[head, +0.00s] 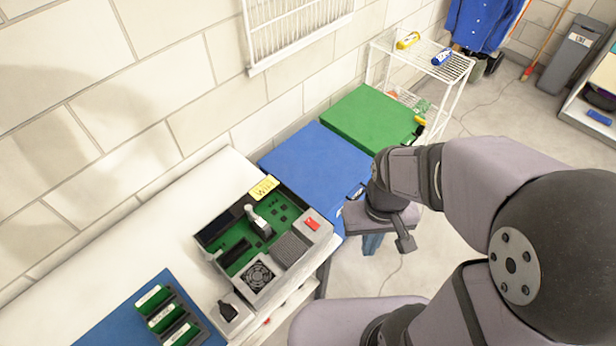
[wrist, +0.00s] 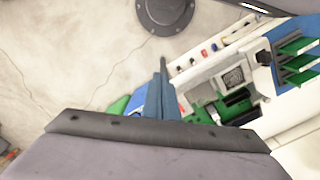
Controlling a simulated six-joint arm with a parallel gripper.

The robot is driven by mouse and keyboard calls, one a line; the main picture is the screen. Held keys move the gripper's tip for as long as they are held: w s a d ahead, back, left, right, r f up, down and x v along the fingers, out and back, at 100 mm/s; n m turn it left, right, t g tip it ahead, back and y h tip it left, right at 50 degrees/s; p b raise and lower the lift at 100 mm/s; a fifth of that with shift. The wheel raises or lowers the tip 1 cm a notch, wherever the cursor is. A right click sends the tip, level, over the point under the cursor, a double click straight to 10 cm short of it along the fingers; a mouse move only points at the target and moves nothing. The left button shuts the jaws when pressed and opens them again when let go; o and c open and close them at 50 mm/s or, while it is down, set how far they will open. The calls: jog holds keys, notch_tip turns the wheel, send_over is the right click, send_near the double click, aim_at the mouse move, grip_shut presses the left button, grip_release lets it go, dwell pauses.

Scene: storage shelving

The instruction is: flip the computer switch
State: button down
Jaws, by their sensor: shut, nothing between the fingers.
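The open computer case (head: 207,246) lies on the white bench, with a green board and a fan inside. A red switch (head: 312,223) sits on a grey block at its right corner. My gripper (head: 372,245) is shut and empty, pointing down to the right of the case and apart from the switch. The wrist view shows the blue-grey fingers (wrist: 160,95) together, with the case's fan (wrist: 233,75) to their right.
A blue tray with green modules (head: 160,310) is at the front left. A white wire rack (head: 455,68) stands at the back. Open floor lies right of the bench.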

jog(key=w+a+f+n+g+b, duration=0.1)
jog(key=w+a+f+n+b, duration=0.35)
jog(key=w+a+f, duration=0.4)
jog(key=w+a+r+n, duration=0.1)
jog(key=w+n, duration=0.3)
jog(key=n, duration=0.7)
jog(key=w+a+r+n+t, duration=0.1)
jog(key=w+n, duration=0.4)
jog(key=n, duration=0.5)
jog(key=shift+a+r+n, duration=0.35)
jog(key=shift+a+r, duration=0.45)
jog(key=shift+r, duration=0.35)
jog(key=shift+f, duration=0.1)
